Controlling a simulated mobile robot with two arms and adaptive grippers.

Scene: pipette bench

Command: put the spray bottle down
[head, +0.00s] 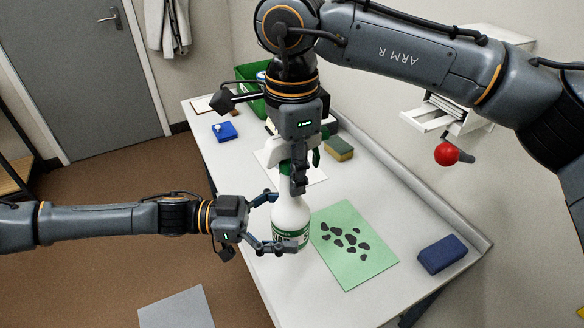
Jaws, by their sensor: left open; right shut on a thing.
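The spray bottle (290,216) is white with a green label and a green spray head, seen near the middle of the head view. It looks upright, beside the left edge of a green sheet. My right gripper (299,180) comes down from above and is shut on the bottle near its neck, hiding part of the spray head. My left gripper (282,224) is open, with its fingers on either side of the bottle's body. I cannot tell whether those fingers touch it, or whether the bottle's base rests on the bench (290,285).
A green sheet (335,270) with dark pebble shapes lies to the right of the bottle. A blue block (442,254), a sponge (339,149), a blue item (224,131) and a green bin (246,83) stand on the bench. A red ball (446,154) is by the wall. The front bench area is clear.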

